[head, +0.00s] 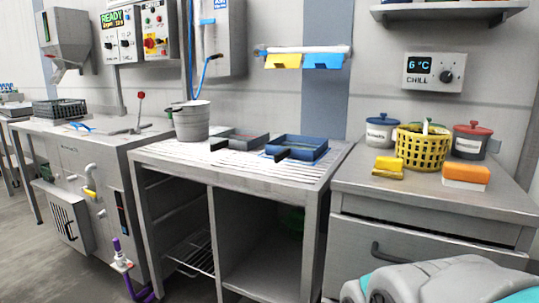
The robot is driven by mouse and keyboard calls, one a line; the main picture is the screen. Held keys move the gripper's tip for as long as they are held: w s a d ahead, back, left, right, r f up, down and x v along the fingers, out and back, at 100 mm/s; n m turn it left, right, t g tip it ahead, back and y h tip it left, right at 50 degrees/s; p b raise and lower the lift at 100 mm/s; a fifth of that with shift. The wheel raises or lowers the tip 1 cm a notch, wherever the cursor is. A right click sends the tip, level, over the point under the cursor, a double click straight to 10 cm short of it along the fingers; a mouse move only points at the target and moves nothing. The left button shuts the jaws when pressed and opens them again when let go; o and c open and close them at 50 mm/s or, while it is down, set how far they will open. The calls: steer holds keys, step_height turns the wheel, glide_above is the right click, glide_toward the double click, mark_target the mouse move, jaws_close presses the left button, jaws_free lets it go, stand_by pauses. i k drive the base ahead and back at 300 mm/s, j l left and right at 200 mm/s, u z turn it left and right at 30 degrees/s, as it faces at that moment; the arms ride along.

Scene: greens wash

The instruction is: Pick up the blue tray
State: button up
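The blue tray (309,153) sits on the slatted top of the middle steel bench (190,160), toward its right end. It is a shallow, open, rectangular tray. A dark piece shows at its front left corner, and I cannot tell what that is. A grey tray (228,147) of similar shape lies just left of it. My gripper is not in view. Grey rounded parts of my arm with a teal patch show at the bottom right, well apart from the blue tray.
A grey bucket (191,124) stands left of the trays. The right counter holds a yellow basket (422,150), lidded jars, a yellow block (388,168) and an orange-and-white block (466,176). Yellow and blue pieces hang from a wall rail (305,49) above the trays.

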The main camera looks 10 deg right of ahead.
mark_target(293, 150)
steer(key=i+j, duration=0.15)
steer(key=j, duration=0.2)
steer(key=i+j+z, duration=0.15)
steer(key=j, duration=0.2)
steer(key=i+j, duration=0.1)
steer(key=j, duration=0.2)
steer(key=i+j+z, duration=0.15)
steer(key=j, duration=0.25)
